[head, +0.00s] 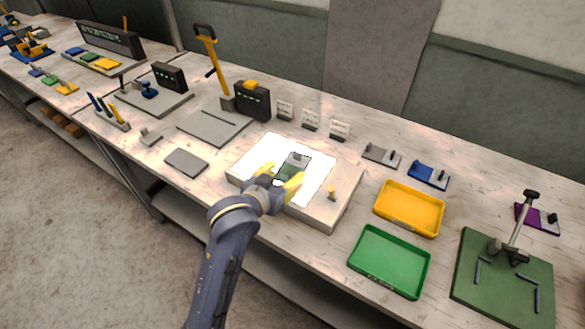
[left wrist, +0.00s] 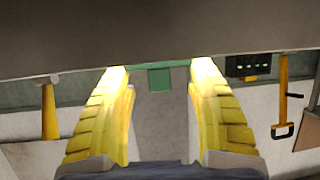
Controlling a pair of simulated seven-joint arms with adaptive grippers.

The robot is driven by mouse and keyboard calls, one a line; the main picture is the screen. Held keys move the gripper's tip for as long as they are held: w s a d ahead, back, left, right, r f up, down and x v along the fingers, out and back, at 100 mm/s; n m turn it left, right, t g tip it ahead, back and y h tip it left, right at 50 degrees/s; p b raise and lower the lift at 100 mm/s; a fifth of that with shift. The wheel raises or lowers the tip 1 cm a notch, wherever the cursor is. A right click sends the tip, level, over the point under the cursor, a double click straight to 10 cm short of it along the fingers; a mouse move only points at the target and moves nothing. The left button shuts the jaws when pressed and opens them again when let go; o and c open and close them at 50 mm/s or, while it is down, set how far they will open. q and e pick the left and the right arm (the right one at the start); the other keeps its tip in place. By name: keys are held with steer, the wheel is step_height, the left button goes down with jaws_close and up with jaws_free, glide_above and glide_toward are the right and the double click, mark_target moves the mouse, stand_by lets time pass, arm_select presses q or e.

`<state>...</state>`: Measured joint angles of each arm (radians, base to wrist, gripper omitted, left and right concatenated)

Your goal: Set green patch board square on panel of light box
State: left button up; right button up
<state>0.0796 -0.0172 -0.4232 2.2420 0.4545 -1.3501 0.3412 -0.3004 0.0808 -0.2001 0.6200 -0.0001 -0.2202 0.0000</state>
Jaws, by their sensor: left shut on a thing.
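The light box (head: 345,205) stands near the bench's front edge, with a bright white panel (head: 256,152) on top. In the left wrist view, the fingers (left wrist: 160,75) stand either side of a green piece. My right gripper is out of view.
A yellow tray (head: 409,209) and a green tray (head: 389,262) lie right of the box. A small peg (head: 332,193) stands on the box's right end. White cards (head: 311,120) stand behind it. A grey plate (head: 187,162) lies to the left.

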arm_select(q)
step_height(320, 180, up, 8)
steer(key=shift+r, duration=0.6)
steer(key=shift+w+a+r, duration=0.15)
steer(key=shift+a, duration=0.25)
steer(key=a+f+n+t+y, duration=0.1)
steer(key=a+f+n+y, duration=0.2)
steer(key=a, duration=1.6)
steer(key=shift+w+n+t+y, duration=0.35)
steer(key=shift+n+y, duration=1.05)
steer(key=shift+y, duration=0.4)
steer(key=shift+d+y, duration=0.25)
steer(key=shift+y, duration=0.05)
steer(key=shift+a+h, duration=0.35)
steer(key=shift+h, duration=0.05)
steer(key=shift+r, duration=0.1)
